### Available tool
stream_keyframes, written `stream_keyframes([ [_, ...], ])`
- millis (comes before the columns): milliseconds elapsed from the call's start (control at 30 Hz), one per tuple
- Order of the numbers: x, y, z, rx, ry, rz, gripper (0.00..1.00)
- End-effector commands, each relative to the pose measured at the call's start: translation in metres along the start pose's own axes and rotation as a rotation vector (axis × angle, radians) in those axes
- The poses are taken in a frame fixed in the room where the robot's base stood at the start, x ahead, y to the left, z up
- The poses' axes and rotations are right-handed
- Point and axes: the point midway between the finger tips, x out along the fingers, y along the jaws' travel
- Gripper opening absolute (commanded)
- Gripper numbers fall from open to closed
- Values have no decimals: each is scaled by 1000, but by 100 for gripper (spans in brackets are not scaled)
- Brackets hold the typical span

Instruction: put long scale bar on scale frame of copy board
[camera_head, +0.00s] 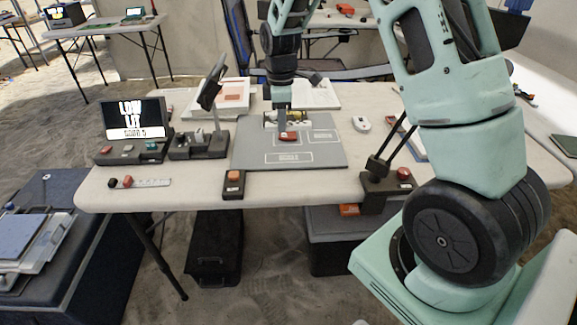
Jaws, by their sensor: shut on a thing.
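The copy board (245,158) is a grey plate on the table with white outlined frames. A long labelled frame (290,157) runs along its near side and is bare. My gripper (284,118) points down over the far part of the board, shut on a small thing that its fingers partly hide. A red-brown piece (288,137) shows at the fingertips, with a yellowish and dark item (298,116) close behind. A pale ruled bar (153,183) with a red block at its left end lies on the table's front left; I cannot tell whether it is the long scale bar.
A screen (135,118) and a dark stand (200,146) are left of the board. A dark block with an orange button (233,184) sits at the front edge, and another button base (388,184) stands to the right. A white mouse-like item (362,123) lies right of the board.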

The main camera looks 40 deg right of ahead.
Motion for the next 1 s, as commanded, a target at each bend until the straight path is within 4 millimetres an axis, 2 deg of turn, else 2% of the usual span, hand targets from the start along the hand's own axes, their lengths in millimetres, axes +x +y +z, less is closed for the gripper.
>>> stream_keyframes([
  [300,49,0,1,-11,-2,-3,2],
  [567,71,0,0,-10,-1,-1,2],
  [733,95,0,1,-10,-1,-3,2],
  [800,100,0,1,-10,-1,-1,2],
  [1000,100,1,0,-10,0,1,2],
])
